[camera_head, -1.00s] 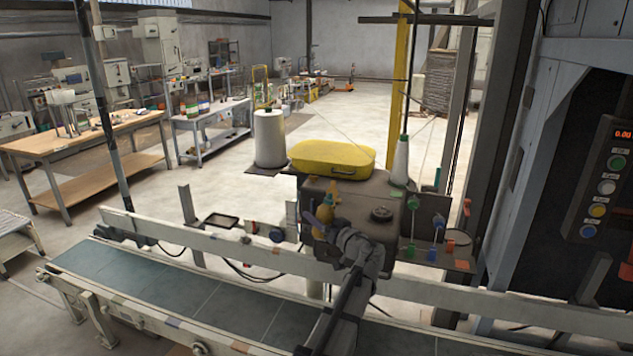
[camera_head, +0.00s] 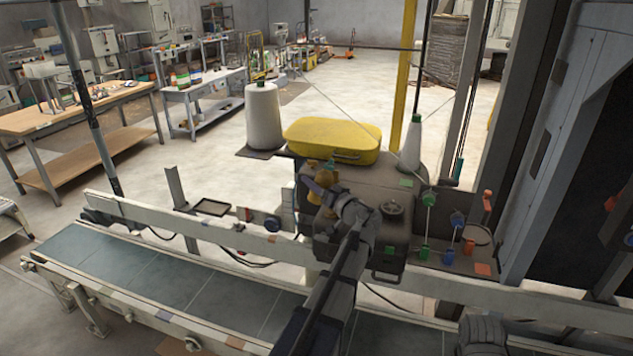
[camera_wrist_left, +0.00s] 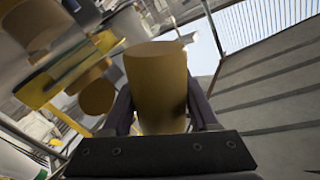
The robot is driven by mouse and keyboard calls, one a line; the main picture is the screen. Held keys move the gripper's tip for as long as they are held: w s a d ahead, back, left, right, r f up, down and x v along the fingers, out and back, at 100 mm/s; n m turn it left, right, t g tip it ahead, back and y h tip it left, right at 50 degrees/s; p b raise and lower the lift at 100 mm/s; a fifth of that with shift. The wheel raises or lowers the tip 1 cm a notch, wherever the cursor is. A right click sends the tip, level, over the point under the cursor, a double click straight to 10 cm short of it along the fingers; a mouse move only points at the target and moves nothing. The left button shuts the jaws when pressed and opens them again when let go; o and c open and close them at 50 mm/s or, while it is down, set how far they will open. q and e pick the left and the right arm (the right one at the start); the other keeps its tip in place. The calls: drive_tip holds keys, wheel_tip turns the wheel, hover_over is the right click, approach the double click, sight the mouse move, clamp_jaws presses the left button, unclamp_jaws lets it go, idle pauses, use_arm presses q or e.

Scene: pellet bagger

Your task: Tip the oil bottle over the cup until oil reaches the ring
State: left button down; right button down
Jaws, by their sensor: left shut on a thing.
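My left gripper (camera_head: 318,192) is shut on the amber oil bottle (camera_head: 325,180), in front of the dark machine housing. In the left wrist view the bottle (camera_wrist_left: 158,85) stands out between the two dark fingers, its rounded end towards the camera. The tilt of the bottle is hard to judge. I cannot make out the cup or its ring for sure in the head view. Several blurred amber shapes (camera_wrist_left: 96,96) lie left of the bottle in the wrist view; I cannot tell whether one is the cup. No oil stream shows. My right gripper's fingers are not in view.
A dark housing (camera_head: 405,186) carries a yellow case (camera_head: 333,140) and a white cone (camera_head: 412,146). A rack with coloured knobs (camera_head: 447,247) stands to its right. A pale rail (camera_head: 180,226) and a conveyor (camera_head: 125,268) run in front. A dark ribbed part shows at bottom right.

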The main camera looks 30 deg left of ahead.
use_arm(q)
drive_tip(key=shift+s+a+f+m+t+b, duration=0.15)
drive_tip(key=shift+s+a+f+m+b, duration=0.35)
drive_tip(key=shift+m, duration=1.1)
drive_tip(key=shift+s+a+f+m+t+b, duration=0.15)
drive_tip(key=shift+s+f+m+b, duration=0.55)
drive_tip(key=shift+m, duration=0.9)
drive_tip(key=shift+s+a+f+m+t+b, duration=0.1)
drive_tip(key=shift+s+a+f+m+b, duration=0.3)
drive_tip(key=shift+s+m, duration=0.85)
drive_tip(key=shift+w+r+m, duration=0.1)
drive_tip(key=shift+w+m, duration=0.3)
drive_tip(key=shift+m, duration=0.05)
drive_tip(key=shift+d, duration=0.1)
idle(2.1)
drive_tip(key=n, duration=0.2)
drive_tip(key=w+r+n+p, duration=0.1)
drive_tip(key=n, duration=0.1)
drive_tip(key=w+d+r+n+p, duration=0.1)
drive_tip(key=n, duration=0.1)
drive_tip(key=shift+w+d, duration=0.1)
drive_tip(key=shift+w, duration=0.05)
drive_tip(key=shift+w+d+r+n+g+p, duration=0.25)
drive_tip(key=shift+w+n+p, duration=0.25)
drive_tip(key=shift+n, duration=0.55)
drive_tip(key=shift+w+d+r+n+g+p, duration=0.2)
drive_tip(key=shift+w+r+n+p, duration=0.25)
drive_tip(key=shift+n, duration=0.6)
